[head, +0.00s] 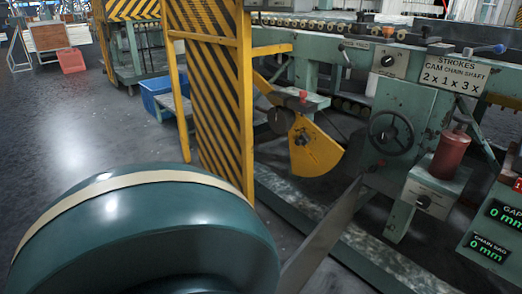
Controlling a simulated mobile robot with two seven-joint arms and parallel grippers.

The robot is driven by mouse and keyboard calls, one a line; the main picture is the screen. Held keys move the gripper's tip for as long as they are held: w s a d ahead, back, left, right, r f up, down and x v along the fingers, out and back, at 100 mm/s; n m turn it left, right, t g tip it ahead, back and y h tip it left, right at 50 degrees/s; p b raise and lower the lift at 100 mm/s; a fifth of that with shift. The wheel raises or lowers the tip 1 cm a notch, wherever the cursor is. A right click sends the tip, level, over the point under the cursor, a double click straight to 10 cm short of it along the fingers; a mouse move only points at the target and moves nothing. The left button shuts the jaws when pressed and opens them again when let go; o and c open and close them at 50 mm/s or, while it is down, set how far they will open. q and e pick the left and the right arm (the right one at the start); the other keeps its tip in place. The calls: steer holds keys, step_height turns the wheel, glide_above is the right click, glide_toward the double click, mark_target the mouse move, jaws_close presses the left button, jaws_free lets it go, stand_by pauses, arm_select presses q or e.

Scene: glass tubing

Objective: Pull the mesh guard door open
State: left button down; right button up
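A tall yellow frame with a black-and-yellow striped panel (212,85) stands upright left of the middle in the head view. It looks like the guard door, but I cannot make out mesh in it. Its yellow side post and crossbars stand in front of the green machine. I cannot tell whether it is open or shut. A large teal rounded body with a cream band (150,225), which may be a link of my arm, fills the lower left. It hides the floor there. Neither of my grippers can be made out.
The green machine (400,110) has a handwheel (391,133), a red cylinder (450,155) and a yellow sector plate (315,150). A grey tapered bar (325,235) rises beside the teal body. A blue bin (165,95) stands behind the panel.

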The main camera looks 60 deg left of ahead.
arm_select(q)
steer(key=shift+s+f, duration=0.15)
steer(key=c, duration=1.5)
jaws_free()
steer(key=shift+c, duration=0.2)
steer(key=v, duration=1.3)
steer(key=shift+b, duration=0.4)
arm_select(e)
steer(key=shift+w+r+n+t+y, duration=0.2)
steer(key=shift+r+n+t+y, duration=0.15)
steer(key=shift+r, duration=0.25)
arm_select(q)
steer(key=shift+a, duration=0.15)
arm_select(e)
steer(key=shift+f, duration=0.1)
